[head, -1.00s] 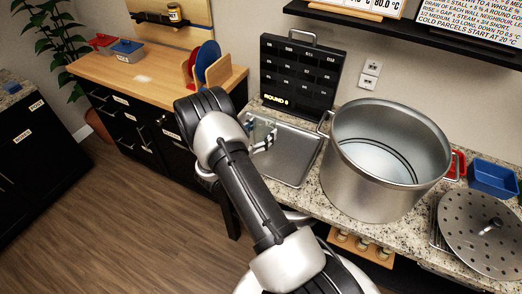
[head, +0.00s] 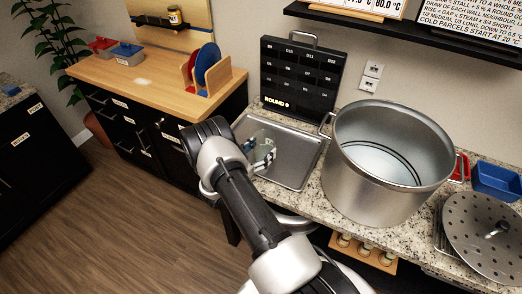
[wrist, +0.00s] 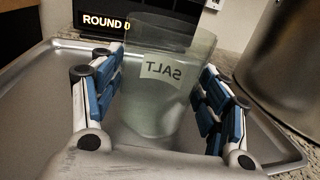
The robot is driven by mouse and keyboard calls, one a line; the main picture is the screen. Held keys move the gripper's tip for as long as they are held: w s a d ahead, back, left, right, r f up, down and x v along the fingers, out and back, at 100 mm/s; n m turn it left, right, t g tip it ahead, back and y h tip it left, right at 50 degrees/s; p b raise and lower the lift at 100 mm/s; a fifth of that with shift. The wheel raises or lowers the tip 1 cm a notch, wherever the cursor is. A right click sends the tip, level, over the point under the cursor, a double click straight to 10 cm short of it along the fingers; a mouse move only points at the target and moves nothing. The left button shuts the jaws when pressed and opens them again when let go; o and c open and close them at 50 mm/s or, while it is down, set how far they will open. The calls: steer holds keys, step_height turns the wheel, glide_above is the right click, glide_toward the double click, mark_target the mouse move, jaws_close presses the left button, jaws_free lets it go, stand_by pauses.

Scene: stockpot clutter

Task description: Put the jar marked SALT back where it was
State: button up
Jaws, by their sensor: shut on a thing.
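The jar marked SALT (wrist: 165,85) is clear, greenish glass and upright between my fingers in the wrist view. Its label reads mirrored, as if seen through the glass from behind. My gripper (wrist: 160,105) is shut on it, with blue pads on both sides. In the head view my gripper (head: 266,157) and the pale jar (head: 258,136) are over the metal tray (head: 296,170). I cannot tell whether the jar touches the tray.
A large steel pot (head: 385,165) stands right of the tray. A black board (head: 300,78) stands behind it. A wooden rack (head: 375,262) with several small jars sits below the counter. A perforated lid (head: 485,230) lies far right. The tray's right part is clear.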

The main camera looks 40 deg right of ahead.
steer(key=o, duration=1.3)
steer(key=shift+f, duration=0.1)
steer(key=shift+c, duration=0.2)
